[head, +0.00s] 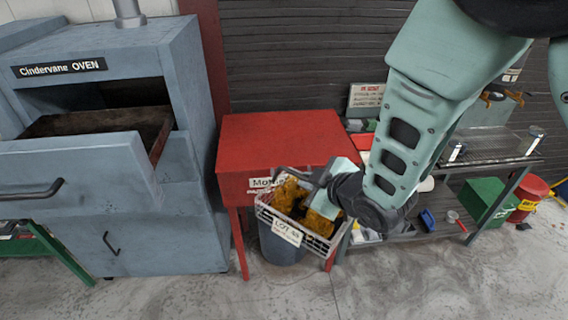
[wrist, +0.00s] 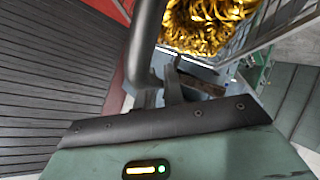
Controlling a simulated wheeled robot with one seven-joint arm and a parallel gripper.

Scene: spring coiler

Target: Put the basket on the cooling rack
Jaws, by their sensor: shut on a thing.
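The basket (head: 262,213) is a pale wire basket with a white lot label, holding golden-brown coiled springs (head: 290,196). It hangs in front of the red table, above a grey bin. My gripper (head: 322,186) is shut on the basket at its upper right side; the arm partly hides the grip. In the wrist view my gripper (wrist: 175,88) is at the basket's edge, with shiny gold springs (wrist: 205,25) and basket wires (wrist: 285,22) beyond it. A wire rack (head: 490,147), apparently the cooling rack, lies on the bench at right, apart from the basket.
The blue-grey oven (head: 190,210) stands at left with its drawer (head: 70,170) pulled out. The red table (head: 275,140) has a clear top. The grey bin (head: 283,247) is below the basket. A green box (head: 484,200) and red bucket (head: 528,192) stand at far right.

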